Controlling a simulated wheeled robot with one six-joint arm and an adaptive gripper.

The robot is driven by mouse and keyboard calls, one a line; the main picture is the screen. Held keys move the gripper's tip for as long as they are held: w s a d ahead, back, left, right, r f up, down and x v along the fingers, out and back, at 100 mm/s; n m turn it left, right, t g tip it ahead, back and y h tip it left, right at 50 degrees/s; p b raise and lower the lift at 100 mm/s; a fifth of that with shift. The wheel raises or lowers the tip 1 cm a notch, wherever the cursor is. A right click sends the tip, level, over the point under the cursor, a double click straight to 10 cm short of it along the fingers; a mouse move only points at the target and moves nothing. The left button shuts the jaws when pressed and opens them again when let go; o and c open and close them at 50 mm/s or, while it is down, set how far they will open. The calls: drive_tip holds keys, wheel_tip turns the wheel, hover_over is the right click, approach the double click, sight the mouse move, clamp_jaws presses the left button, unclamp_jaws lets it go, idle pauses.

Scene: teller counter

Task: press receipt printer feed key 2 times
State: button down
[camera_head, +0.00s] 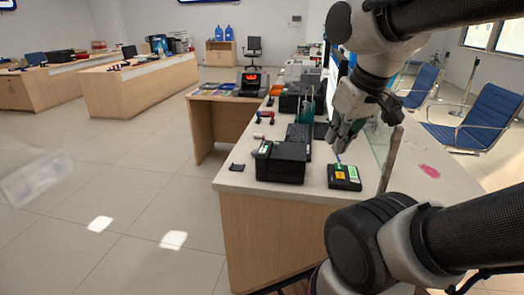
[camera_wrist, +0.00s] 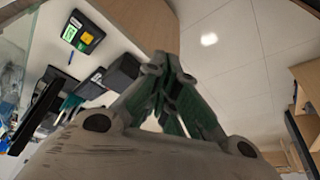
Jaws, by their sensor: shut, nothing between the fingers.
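The receipt printer appears to be the black box (camera_head: 281,163) on the counter, left of my gripper. It also shows in the wrist view (camera_wrist: 122,72), partly beside my fingers. A small green mark shows near its top left edge, but I cannot make out the feed key. My gripper (camera_head: 338,144) is shut and empty, held above the counter to the right of the printer and apart from it. The fingers (camera_wrist: 161,60) also show in the wrist view.
A small black device (camera_head: 344,178) with yellow and green patches lies right of the printer. A keyboard (camera_head: 299,136) and other counter items stand behind the printer. A small dark item (camera_head: 237,167) lies at the left edge. A clear panel (camera_head: 390,160) stands to the right.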

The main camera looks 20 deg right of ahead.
idle(0.6)
drive_tip(key=m+t, duration=0.5)
drive_tip(key=m, duration=0.4)
hover_over(265, 149)
wheel_tip(265, 149, down, 8)
drive_tip(key=shift+s+f, duration=0.1)
drive_tip(key=shift+f, duration=0.1)
drive_tip(key=shift+f, duration=4.3)
drive_tip(key=shift+f, duration=0.1)
